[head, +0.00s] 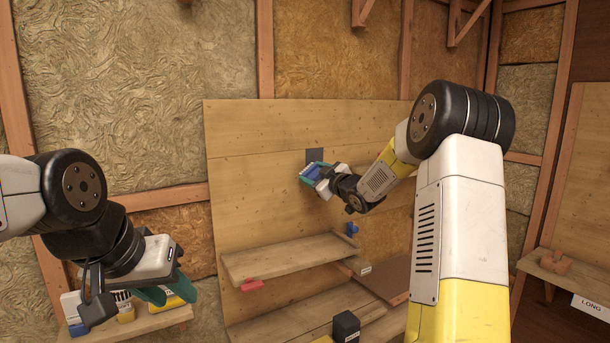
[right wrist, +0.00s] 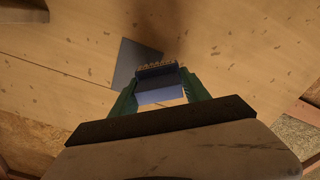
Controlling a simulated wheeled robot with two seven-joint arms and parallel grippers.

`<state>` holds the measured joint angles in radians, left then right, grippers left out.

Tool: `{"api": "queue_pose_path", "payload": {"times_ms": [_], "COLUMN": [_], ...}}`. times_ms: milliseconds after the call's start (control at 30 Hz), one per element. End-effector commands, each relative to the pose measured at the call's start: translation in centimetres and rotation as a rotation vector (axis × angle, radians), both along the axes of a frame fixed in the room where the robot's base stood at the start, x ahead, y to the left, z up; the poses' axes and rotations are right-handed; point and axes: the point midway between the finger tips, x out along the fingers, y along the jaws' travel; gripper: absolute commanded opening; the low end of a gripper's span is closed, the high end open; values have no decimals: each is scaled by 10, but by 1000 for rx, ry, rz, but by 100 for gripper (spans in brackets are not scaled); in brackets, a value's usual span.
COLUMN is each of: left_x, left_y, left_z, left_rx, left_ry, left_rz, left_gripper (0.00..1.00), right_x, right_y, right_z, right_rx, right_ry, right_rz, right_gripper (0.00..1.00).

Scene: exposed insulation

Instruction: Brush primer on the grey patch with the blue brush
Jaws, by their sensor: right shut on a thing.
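The grey patch (head: 315,155) is a small dark square on the upright wooden panel. It also shows in the right wrist view (right wrist: 127,60), its lower right part behind the brush. My right gripper (head: 311,171) is shut on the blue brush (head: 310,174), just below and in front of the patch. In the right wrist view the brush (right wrist: 160,92) sits between the green fingers, with its tan bristles toward the panel. I cannot tell whether the bristles touch it. My left gripper (head: 170,294) is open and empty at lower left, over a shelf with containers.
A blue item (head: 352,229) is on the panel to the right. A black box (head: 346,326) stands lower down. The panel around the patch is clear.

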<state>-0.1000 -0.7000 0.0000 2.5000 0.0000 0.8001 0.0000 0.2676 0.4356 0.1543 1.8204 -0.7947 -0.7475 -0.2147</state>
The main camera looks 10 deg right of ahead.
Motion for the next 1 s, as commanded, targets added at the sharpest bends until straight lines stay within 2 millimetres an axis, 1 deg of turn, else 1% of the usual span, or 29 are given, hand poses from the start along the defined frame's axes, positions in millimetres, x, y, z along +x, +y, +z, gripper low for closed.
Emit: {"api": "queue_pose_path", "payload": {"times_ms": [1000], "left_x": [0], "left_y": [0], "left_z": [0], "left_rx": [0], "left_ry": [0], "left_rz": [0], "left_gripper": [36], "right_x": [16], "right_y": [7], "right_z": [0], "right_rx": [0], "right_ry": [-1], "right_rz": [1], "right_gripper": [22]}}
